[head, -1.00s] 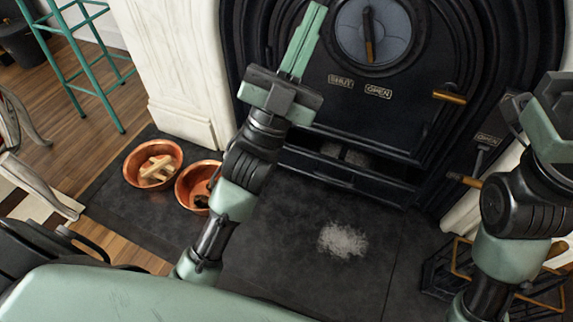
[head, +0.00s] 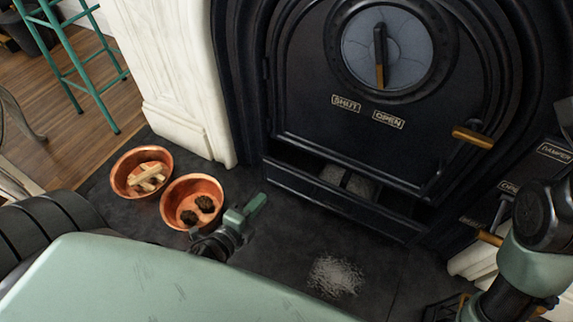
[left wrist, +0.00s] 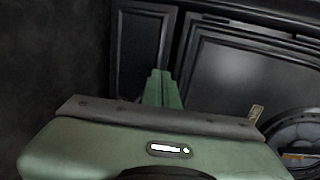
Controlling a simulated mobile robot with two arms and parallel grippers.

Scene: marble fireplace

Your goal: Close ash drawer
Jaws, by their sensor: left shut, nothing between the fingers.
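The ash drawer (head: 343,205) is a black tray low under the stove door in the head view. It stands open, with grey ash visible behind its front. My left gripper (head: 257,204) is low over the hearth, just left of the drawer front, with its fingers together and empty. In the left wrist view the shut green fingers (left wrist: 163,88) point at dark panelled metal; I cannot tell whether they touch it. My right arm shows at the right edge of the head view, but its fingers are out of frame.
Two copper bowls (head: 142,172) (head: 192,201) stand left of my left gripper, with wood pieces and dark lumps. Spilled ash (head: 335,277) lies on the dark hearth (head: 270,262). The stove door (head: 330,125) is shut above the drawer. A white pillar (head: 180,90) stands left.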

